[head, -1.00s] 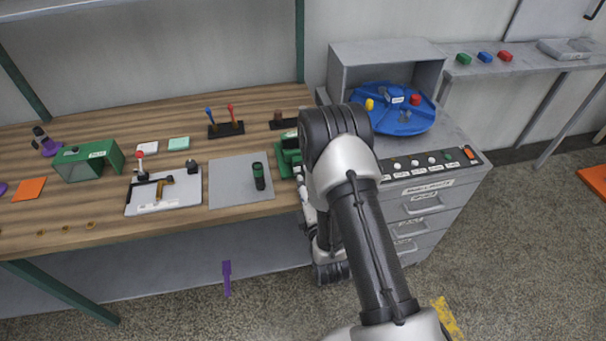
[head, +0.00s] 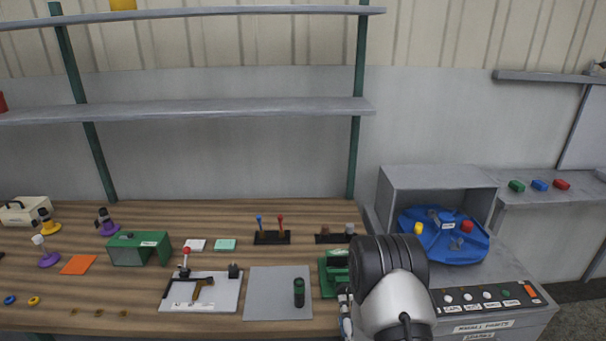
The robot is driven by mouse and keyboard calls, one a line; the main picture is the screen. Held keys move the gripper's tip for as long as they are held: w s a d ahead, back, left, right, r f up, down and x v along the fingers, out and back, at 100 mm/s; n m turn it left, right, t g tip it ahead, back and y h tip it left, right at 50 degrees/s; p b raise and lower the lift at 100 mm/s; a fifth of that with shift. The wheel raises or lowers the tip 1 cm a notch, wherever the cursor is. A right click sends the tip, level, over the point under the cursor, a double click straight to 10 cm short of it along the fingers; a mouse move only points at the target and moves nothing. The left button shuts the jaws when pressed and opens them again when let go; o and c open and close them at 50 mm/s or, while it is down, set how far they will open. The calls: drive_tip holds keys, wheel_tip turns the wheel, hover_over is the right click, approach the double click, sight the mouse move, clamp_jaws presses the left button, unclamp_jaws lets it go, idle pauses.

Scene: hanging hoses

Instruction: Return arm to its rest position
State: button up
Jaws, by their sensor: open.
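My arm's dark elbow joint and white link stand at the lower right of the head view, in front of the bench. A slim silver part, apparently my gripper (head: 345,308), shows just left of the elbow, beside the green block (head: 334,275). It is mostly hidden behind the arm and the picture's lower edge. It is open, and I see nothing held in it.
The wooden bench (head: 120,270) holds a grey mat (head: 270,295) with a dark green cylinder (head: 299,292), and a white fixture plate (head: 215,297). A blue turntable (head: 445,245) sits in a grey box on the cabinet at right. Shelves (head: 230,108) hang above the bench.

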drive_tip(key=w+r+m+g, duration=0.1)
drive_tip(key=w+r+m, duration=0.1)
drive_tip(key=w+r, duration=0.1)
drive_tip(key=shift+w+r, duration=0.1)
drive_tip(key=shift+r, duration=0.2)
drive_tip(key=s+r+m+g, duration=0.45)
drive_tip(key=r+m, duration=0.35)
drive_tip(key=r, duration=0.3)
drive_tip(key=s+r+m+g, duration=0.3)
drive_tip(key=s+r+m, duration=0.1)
drive_tip(key=s, duration=0.9)
drive_tip(key=s+r+m+g, duration=0.4)
drive_tip(key=s, duration=1)
drive_tip(key=shift+d+m, duration=0.25)
drive_tip(key=shift+m, duration=0.15)
